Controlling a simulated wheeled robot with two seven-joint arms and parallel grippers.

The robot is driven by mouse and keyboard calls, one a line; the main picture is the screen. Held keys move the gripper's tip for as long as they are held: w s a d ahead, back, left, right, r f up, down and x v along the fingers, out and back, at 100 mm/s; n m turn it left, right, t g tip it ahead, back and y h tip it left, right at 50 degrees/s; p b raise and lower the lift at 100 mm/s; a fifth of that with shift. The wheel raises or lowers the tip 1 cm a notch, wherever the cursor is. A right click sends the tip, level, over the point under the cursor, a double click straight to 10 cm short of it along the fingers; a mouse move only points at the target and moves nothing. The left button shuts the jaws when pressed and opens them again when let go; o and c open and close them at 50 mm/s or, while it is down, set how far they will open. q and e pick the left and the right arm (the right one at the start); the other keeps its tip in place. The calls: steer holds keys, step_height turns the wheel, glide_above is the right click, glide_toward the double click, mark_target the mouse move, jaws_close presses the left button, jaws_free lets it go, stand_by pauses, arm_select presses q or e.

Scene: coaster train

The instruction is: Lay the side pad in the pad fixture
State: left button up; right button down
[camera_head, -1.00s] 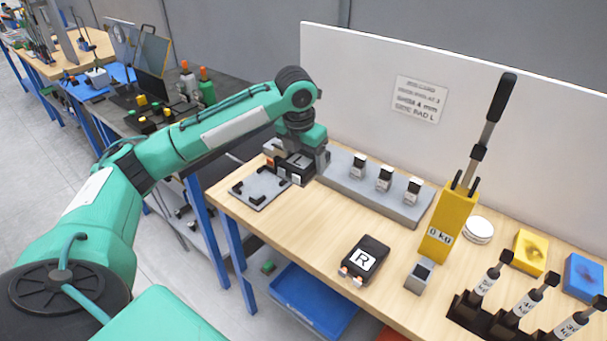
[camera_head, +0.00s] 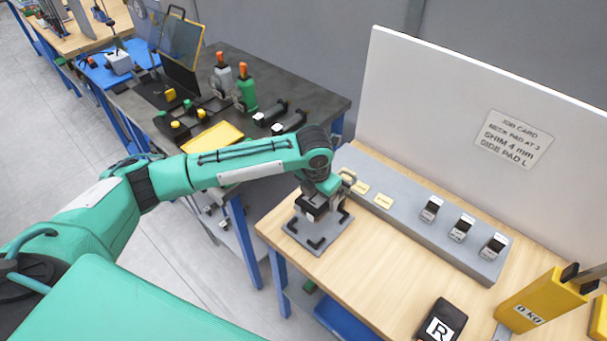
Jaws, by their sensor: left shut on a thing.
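The pad fixture (camera_head: 296,235), a grey plate with black corner brackets, lies at the left end of the wooden table. My left gripper (camera_head: 319,205) is over the fixture, pointing down, shut on a dark block that I take to be the side pad (camera_head: 314,212). The pad is mostly hidden by the gripper, and I cannot tell whether it touches the plate. Another dark pad marked R (camera_head: 440,328) lies on the table at the bottom right. The job card (camera_head: 513,139) on the white board reads SIDE PAD L. My right gripper is not in view.
A long grey rack (camera_head: 410,213) with several black-and-white blocks stands behind the fixture along the board. The wooden table's middle (camera_head: 380,270) is clear. A dark bench with tools (camera_head: 255,85) is beyond on the left.

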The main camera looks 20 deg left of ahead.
arm_select(q)
steer(key=shift+s+d+r, duration=0.15)
steer(key=shift+s, duration=0.05)
steer(key=shift+w, duration=0.1)
steer(key=shift+p, duration=0.4)
steer(key=shift+f+b, duration=0.3)
steer(key=shift+f, duration=0.35)
steer(key=shift+f+b, duration=0.55)
steer(key=shift+f, duration=1.65)
steer(key=shift+f+b, duration=0.4)
steer(key=shift+f, duration=0.1)
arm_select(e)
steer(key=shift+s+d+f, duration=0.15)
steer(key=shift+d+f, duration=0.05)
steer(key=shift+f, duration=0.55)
